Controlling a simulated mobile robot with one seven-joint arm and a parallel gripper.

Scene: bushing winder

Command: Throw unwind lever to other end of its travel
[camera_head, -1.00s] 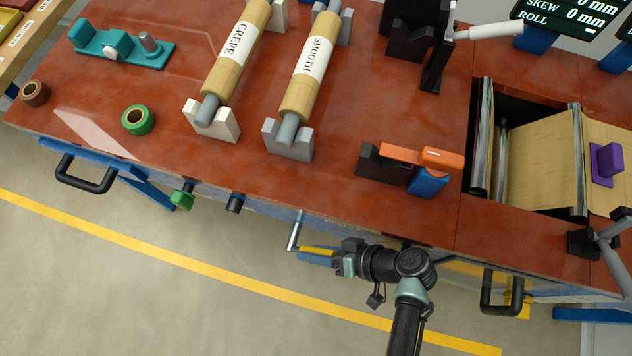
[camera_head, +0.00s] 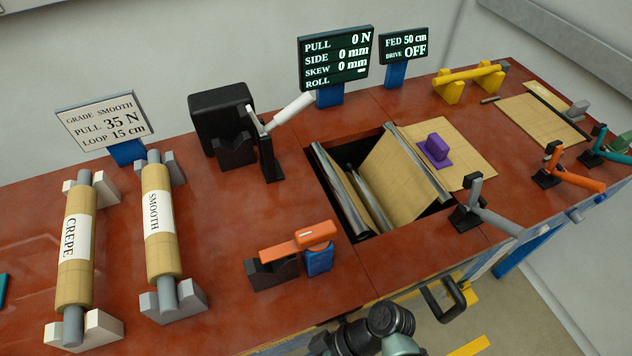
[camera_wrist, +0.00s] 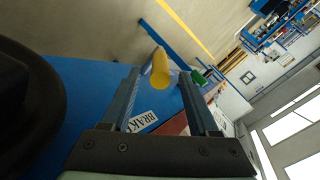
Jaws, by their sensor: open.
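In the wrist view, a lever with a yellow round-ended handle (camera_wrist: 160,70) lies between the fingertips of my gripper (camera_wrist: 159,84). The fingers stand apart on either side of it; I cannot tell whether either touches it. A white label reading "BRAK…" (camera_wrist: 143,122) is on the blue bench front beside it. I cannot tell whether this is the unwind lever, as no label with that name shows. In the head view my wrist is at the bottom edge; the yellow handle and fingertips are out of frame there.
On the red bench stand CREPE (camera_head: 76,235) and SMOOTH (camera_head: 158,220) rolls, an orange-handled tool (camera_head: 298,243) and a white-handled lever (camera_head: 291,113). Grey (camera_head: 495,220), orange (camera_head: 578,179) and teal (camera_head: 612,156) levers line the right. A black handle (camera_head: 444,300) juts from the front.

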